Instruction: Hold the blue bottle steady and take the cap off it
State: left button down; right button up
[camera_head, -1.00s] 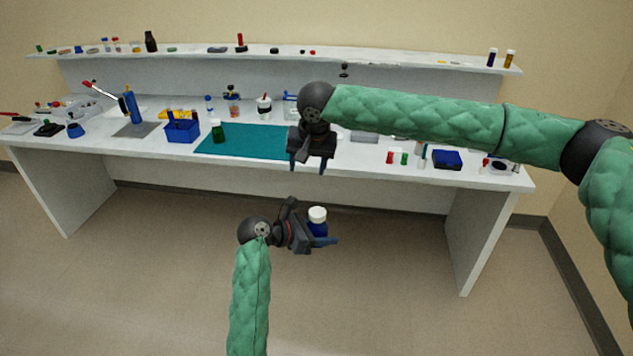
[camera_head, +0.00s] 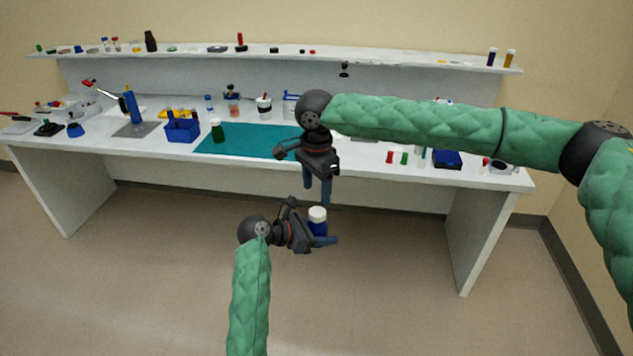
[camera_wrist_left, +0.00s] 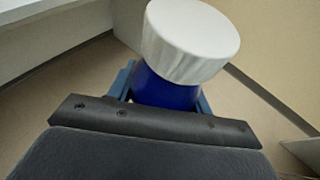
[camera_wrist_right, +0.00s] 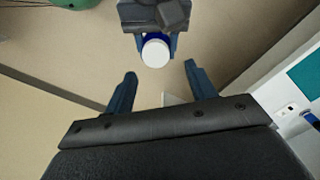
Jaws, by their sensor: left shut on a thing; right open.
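The blue bottle (camera_head: 318,229) is held upright in front of the bench, over the floor, with its white cap (camera_head: 317,214) on top. My left gripper (camera_head: 328,240) is shut on the bottle's blue body. In the left wrist view, the bottle (camera_wrist_left: 165,90) stands between the fingers and the cap (camera_wrist_left: 190,40) sits above them. My right gripper (camera_head: 317,190) is open and empty, just above the cap with fingers pointing down. In the right wrist view, the cap (camera_wrist_right: 155,53) lies beyond the open fingertips (camera_wrist_right: 160,75), apart from them.
The floor around the bottle is clear.

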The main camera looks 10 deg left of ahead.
aim_at(314, 210)
jog(key=shift+f, duration=3.3)
jog(key=c, duration=1)
jog(key=n, duration=0.3)
jog(key=shift+w+a, duration=0.1)
jog(key=n, duration=0.4)
jog(key=shift+a+r, duration=0.1)
jog(key=n, duration=0.6)
jog(key=shift+s+n, duration=0.2)
jog(key=shift+n, duration=0.1)
jog(key=o, duration=1.1)
jog(key=shift+s, duration=0.1)
jog(key=shift+a, duration=0.1)
